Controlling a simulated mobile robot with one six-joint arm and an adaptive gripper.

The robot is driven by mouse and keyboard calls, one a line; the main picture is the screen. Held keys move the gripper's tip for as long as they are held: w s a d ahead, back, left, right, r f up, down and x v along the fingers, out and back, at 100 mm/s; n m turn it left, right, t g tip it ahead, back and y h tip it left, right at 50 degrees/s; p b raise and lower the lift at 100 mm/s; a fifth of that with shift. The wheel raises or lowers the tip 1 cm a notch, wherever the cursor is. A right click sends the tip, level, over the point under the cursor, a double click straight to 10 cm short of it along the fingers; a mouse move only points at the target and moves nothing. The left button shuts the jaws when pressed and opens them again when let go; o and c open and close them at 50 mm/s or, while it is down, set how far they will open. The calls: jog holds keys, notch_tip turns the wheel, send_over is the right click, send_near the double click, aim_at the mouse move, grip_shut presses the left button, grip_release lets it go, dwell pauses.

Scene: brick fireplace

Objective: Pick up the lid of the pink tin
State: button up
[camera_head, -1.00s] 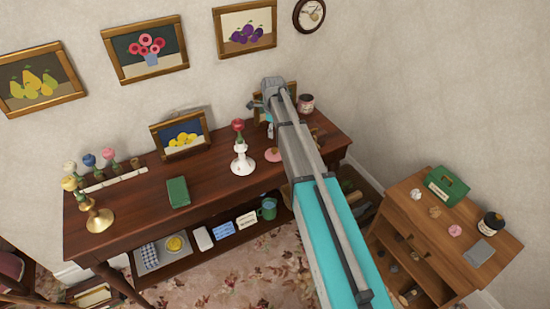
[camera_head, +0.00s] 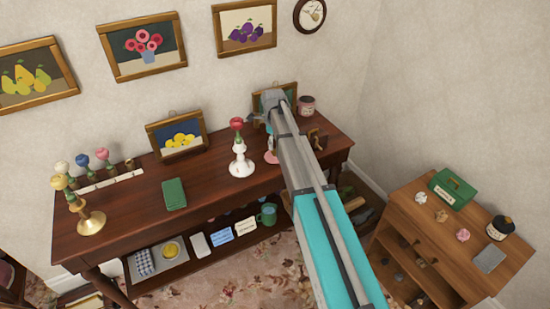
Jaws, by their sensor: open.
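The pink tin (camera_head: 306,106) stands at the back right of the dark wooden table, with a dark top. A flat pink disc (camera_head: 270,158) lies on the table right of the white candlestick; it looks like the lid, but I cannot make out its detail. My arm reaches in from the bottom right and hides part of the table.
A framed picture (camera_head: 288,91) leans behind the arm. A green book (camera_head: 174,194) lies farther left. A small cabinet (camera_head: 400,222) stands at the right.

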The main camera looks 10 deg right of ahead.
aim_at(274, 151)
jog(key=shift+f, duration=0.15)
notch_tip(274, 151, down, 5)
jog(key=b, duration=0.5)
jog(key=shift+d, duration=0.15)
dwell(0.7)
jog(key=c, duration=1.1)
jog(key=shift+r, duration=0.25)
jog(key=shift+r+p, duration=0.75)
jog(key=shift+p, duration=0.05)
jog(key=s+r+p, duration=1.1)
jog(key=s, duration=0.3)
jog(key=shift+a, duration=0.4)
